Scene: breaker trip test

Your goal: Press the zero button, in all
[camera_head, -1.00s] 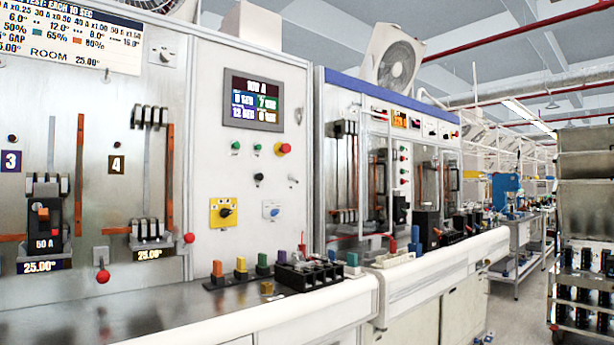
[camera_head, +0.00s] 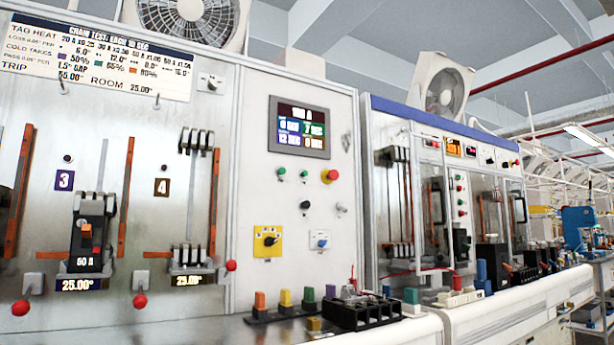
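No button in view carries a legible zero label. The white control panel has a lit screen (camera_head: 300,127) at its top. Under these are a small black knob or button (camera_head: 305,205), a small toggle (camera_head: 341,208), a black rotary knob on a yellow plate (camera_head: 267,240) and a blue knob on a white plate (camera_head: 320,239). Neither of my grippers is in view, and nothing of mine touches the panel.
Bay 3 holds a black breaker (camera_head: 88,235) marked 50 A, above a 25.00° readout (camera_head: 80,285). Bay 4 has bare contacts (camera_head: 190,258). Red knobs (camera_head: 140,301) stick out below. Coloured blocks (camera_head: 285,298) and a black terminal block (camera_head: 360,313) stand on the bench ledge.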

